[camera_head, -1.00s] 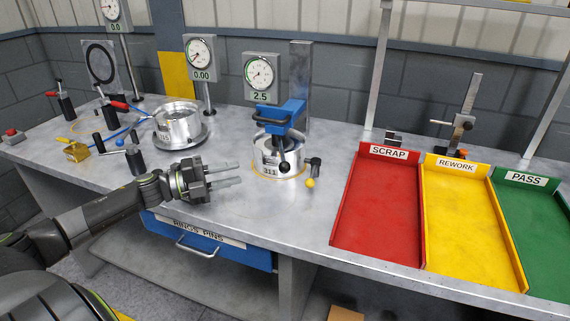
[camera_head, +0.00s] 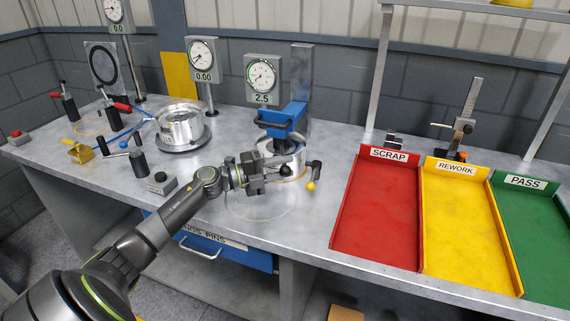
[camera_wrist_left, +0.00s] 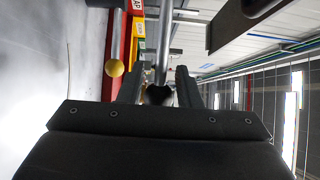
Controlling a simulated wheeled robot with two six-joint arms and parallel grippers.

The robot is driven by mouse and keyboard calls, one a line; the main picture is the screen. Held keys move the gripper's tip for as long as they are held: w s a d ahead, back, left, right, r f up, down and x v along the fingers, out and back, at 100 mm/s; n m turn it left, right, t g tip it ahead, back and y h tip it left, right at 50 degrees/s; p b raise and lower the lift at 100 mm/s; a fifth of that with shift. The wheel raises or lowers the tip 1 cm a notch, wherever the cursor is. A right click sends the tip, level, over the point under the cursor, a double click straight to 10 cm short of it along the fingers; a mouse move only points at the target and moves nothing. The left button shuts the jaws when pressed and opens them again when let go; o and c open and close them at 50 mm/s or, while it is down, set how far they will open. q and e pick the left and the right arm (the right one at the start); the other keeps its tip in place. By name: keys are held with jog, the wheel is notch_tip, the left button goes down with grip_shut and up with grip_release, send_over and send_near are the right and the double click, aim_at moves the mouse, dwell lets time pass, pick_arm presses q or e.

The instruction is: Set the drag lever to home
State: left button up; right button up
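The drag lever appears to be the metal rod with a black ball knob (camera_wrist_left: 158,94) under the blue press-like fixture (camera_head: 283,119). In the head view my left gripper (camera_head: 287,171) is at this fixture, in front of the silver clutch drum (camera_head: 268,148), and hides most of the lever. In the left wrist view the knob lies between the two fingers of my left gripper (camera_wrist_left: 160,88). The fingers stand apart, with narrow gaps visible beside the knob. The gauge (camera_head: 262,78) above the fixture reads 2.5. My right gripper is not in view.
Red (camera_head: 375,245), yellow and green trays lie farther right. A grey button box (camera_head: 161,183) sits left, near my forearm.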

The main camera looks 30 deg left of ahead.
pick_arm(q)
jog(key=shift+w+d, duration=0.25)
jog(key=shift+w, duration=0.05)
jog(key=shift+c, duration=0.3)
grip_shut()
jog(key=shift+a+f, duration=0.15)
jog(key=shift+f, duration=0.05)
